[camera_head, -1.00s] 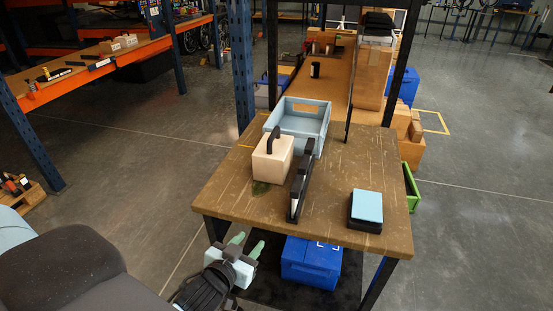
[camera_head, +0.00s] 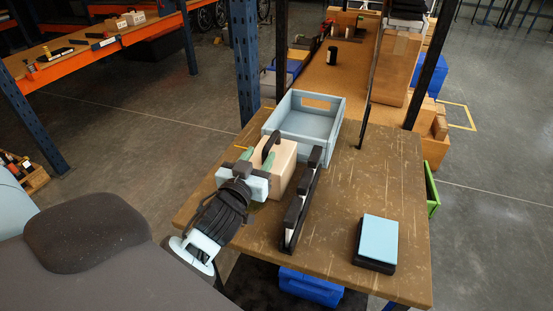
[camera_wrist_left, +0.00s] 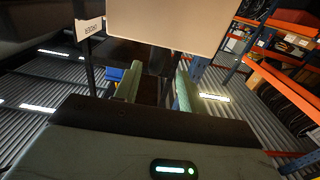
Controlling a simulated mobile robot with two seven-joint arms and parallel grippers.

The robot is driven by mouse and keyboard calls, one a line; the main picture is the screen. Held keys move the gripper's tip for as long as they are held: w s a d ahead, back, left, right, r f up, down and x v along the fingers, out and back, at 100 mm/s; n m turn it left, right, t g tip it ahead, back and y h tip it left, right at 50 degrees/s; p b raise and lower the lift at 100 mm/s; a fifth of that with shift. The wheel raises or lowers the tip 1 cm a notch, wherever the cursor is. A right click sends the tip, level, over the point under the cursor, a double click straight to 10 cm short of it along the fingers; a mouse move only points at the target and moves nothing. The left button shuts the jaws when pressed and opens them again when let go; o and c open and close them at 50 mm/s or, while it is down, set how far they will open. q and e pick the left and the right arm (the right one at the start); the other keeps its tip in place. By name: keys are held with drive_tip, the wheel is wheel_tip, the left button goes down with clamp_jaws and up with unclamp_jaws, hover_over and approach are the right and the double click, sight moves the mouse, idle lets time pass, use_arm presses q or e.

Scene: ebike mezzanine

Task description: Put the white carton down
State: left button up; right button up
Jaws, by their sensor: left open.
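The white carton (camera_head: 284,163), a cream box with a black handle (camera_head: 270,146) on it, stands upright on the brown worktable (camera_head: 345,190), in front of the light blue crate. My left gripper (camera_head: 258,161) is at the carton's left side near the handle, its green fingers apart. In the left wrist view the carton's pale face (camera_wrist_left: 170,22) fills the top. The open fingers (camera_wrist_left: 158,88) point towards a dark bar below that face. I cannot tell whether they touch the carton or handle. My right gripper is not in view.
A light blue crate (camera_head: 306,122) stands behind the carton. A long black tool (camera_head: 302,200) lies just right of it. A black box with a light blue top (camera_head: 379,237) is at the front right. The table between them is bare.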

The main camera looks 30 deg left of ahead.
sight(276, 132)
use_arm(q)
drive_tip(key=shift+w+r, duration=0.2)
drive_tip(key=shift+x, duration=0.8)
drive_tip(key=shift+w+f, duration=0.1)
drive_tip(key=shift+w, duration=0.05)
drive_tip(key=shift+w+r, duration=0.2)
drive_tip(key=shift+w, duration=0.1)
drive_tip(key=p+x, duration=0.1)
drive_tip(key=x, duration=0.2)
drive_tip(key=shift+w+d, duration=0.15)
drive_tip(key=shift+w, duration=0.55)
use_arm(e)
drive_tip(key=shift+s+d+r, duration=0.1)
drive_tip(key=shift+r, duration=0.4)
use_arm(q)
drive_tip(key=shift+c, duration=0.3)
